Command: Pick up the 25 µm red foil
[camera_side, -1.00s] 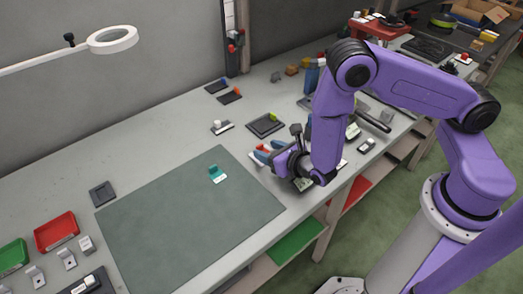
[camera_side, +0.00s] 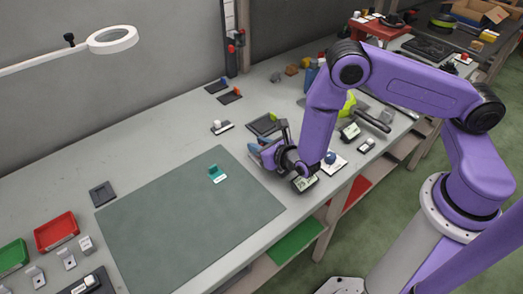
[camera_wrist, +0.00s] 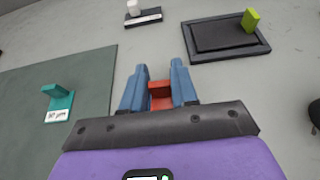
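A red piece (camera_wrist: 160,96) sits between the two blue fingers of my gripper (camera_wrist: 158,72) in the wrist view. It seems to fill the gap between them. Whether the fingers press on it or only stand around it I cannot tell. Its label is not visible, so its thickness cannot be read. In the side view my gripper (camera_side: 257,150) is low over the table, just right of the green mat, and the red piece is hidden there. A teal L-shaped piece (camera_wrist: 60,98) with a white "50 µm" label stands on the mat, left of the fingers.
The green mat (camera_side: 180,235) covers the left part of the table. A dark tray (camera_wrist: 197,41) with a yellow-green tab (camera_wrist: 251,20) lies beyond the fingers. A small stand with a white knob (camera_side: 217,126) is behind. A display (camera_side: 304,183) shows beside my wrist.

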